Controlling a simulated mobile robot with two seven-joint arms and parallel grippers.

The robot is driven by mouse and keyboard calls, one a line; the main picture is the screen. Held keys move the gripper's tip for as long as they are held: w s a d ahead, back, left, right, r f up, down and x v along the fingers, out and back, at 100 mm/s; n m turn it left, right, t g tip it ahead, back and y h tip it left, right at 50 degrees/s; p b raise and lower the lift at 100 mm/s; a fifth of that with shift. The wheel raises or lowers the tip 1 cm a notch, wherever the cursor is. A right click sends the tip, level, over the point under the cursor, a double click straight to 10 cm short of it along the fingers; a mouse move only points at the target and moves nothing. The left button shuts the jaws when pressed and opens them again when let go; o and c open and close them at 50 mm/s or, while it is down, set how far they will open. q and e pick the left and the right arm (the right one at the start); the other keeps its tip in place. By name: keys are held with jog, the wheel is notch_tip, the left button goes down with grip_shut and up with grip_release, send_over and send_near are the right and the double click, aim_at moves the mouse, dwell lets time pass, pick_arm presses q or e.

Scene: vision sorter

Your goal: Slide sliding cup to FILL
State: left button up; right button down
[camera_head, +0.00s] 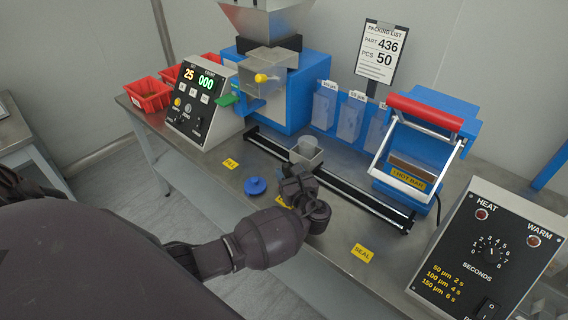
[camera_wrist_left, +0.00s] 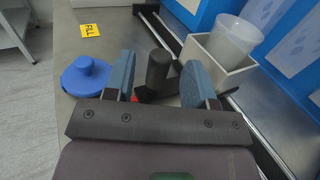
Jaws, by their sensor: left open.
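The sliding cup (camera_head: 306,150) is a translucent cup in a pale square holder on the dark rail (camera_head: 345,183). It also shows at the upper right of the left wrist view (camera_wrist_left: 236,38). A black upright handle (camera_wrist_left: 158,68) stands beside the holder. My left gripper (camera_head: 297,184) is open, with its blue fingers (camera_wrist_left: 160,80) on either side of the handle. I cannot tell whether they touch it. The yellow FILL label (camera_head: 230,163) lies to the left along the table; the wrist view shows it at the upper left (camera_wrist_left: 90,30). My right gripper is not in view.
A blue knobbed lid (camera_head: 255,186) lies left of my gripper. The blue filling machine (camera_head: 300,90) stands behind the rail's left end. The sealer with a red bar (camera_head: 425,112) stands at the right, behind the SEAL label (camera_head: 362,253). A counter box (camera_head: 205,105) stands left.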

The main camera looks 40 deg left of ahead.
aim_at(284, 164)
pick_arm(q)
jog(key=shift+x, duration=2.3)
grip_shut()
jog(key=shift+a, duration=0.1)
